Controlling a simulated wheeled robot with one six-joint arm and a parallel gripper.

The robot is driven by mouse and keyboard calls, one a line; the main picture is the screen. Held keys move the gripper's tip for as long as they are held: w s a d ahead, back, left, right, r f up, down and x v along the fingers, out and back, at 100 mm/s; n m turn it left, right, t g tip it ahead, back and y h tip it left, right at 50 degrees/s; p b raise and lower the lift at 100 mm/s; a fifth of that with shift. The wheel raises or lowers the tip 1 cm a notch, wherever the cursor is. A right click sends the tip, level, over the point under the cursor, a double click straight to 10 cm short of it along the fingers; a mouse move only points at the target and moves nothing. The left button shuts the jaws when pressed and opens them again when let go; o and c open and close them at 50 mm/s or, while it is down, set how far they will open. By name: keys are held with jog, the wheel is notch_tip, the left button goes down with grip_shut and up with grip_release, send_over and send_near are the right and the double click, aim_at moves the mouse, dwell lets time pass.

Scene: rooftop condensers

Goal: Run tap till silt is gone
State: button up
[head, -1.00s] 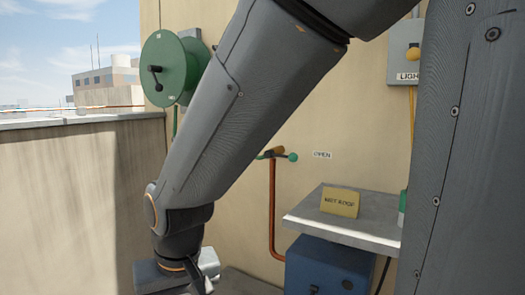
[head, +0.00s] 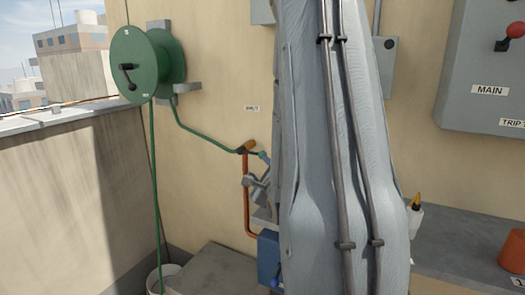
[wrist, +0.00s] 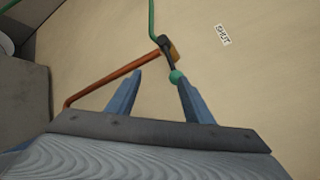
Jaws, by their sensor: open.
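The tap (head: 246,147) is a brass body on the wall atop a copper pipe (head: 246,210). Its black lever, with a green ball end (head: 264,156), points right, away from the SHUT label (head: 252,108) above. My gripper (head: 258,180) is open just below the lever. In the wrist view, the ball (wrist: 176,77) shows close to the right fingertip of my open gripper (wrist: 159,77); I cannot tell whether they touch. A green hose runs from the tap to the reel (head: 148,65), then hangs toward a bucket (head: 154,276). No water or silt is visible.
A grey ledge (head: 215,270) lies below the tap, with a blue box (head: 268,258) beside my arm. A parapet (head: 90,190) bounds the left. At right are a shelf (head: 460,245), an orange pot (head: 513,252) and a MAIN switch box (head: 485,70).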

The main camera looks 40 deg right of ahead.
aim_at(252, 153)
jog(key=w+d, duration=0.1)
jog(key=w, duration=0.1)
jog(key=w+d+r+m+p, duration=0.1)
jog(key=d, duration=0.1)
jog(key=w+d+m+t, duration=0.1)
jog(key=w+d, duration=0.1)
jog(key=shift+w+d+r+h, duration=0.25)
jog(key=shift+w+h, duration=0.1)
jog(key=shift+h, duration=0.05)
grip_shut()
jog(key=shift+r, duration=0.1)
